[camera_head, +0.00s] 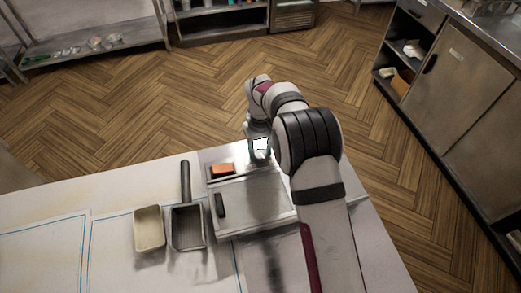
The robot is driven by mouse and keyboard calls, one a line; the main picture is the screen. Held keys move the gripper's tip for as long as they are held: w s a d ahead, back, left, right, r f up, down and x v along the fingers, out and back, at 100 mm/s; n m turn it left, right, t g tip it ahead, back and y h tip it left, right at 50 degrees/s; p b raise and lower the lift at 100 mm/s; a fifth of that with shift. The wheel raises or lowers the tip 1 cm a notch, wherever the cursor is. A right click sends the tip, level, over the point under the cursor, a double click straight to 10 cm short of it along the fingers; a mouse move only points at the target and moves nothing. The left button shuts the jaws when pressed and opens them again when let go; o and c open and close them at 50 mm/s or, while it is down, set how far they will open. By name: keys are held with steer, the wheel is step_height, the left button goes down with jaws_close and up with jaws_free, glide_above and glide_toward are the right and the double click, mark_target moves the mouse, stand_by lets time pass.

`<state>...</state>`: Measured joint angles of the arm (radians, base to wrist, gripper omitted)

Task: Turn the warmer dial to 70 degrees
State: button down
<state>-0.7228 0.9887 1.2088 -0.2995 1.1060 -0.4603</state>
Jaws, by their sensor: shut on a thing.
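The warmer (285,222) is a pale, flat unit on the table, with a grey recessed area and a small dark handle-like bar at its left. An orange rectangle (222,170), perhaps a display, sits on its far left part. My gripper (259,156) points down at the far edge of the warmer, right of the orange rectangle. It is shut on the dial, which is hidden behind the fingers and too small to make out. The dial's setting cannot be read. My arm covers the warmer's right side.
A dark fry basket (187,228) with a long handle stands left of the warmer. A cream container (149,230) stands left of the basket. Blue-outlined areas mark the white table (110,190). Cabinets (455,85) stand far right, shelves (90,50) at the back.

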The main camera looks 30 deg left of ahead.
mark_target(261, 153)
steer(key=n, duration=0.4)
steer(key=shift+n, duration=2)
steer(key=shift+c, duration=1.6)
jaws_free()
step_height(261, 153, up, 16)
steer(key=shift+f, duration=0.1)
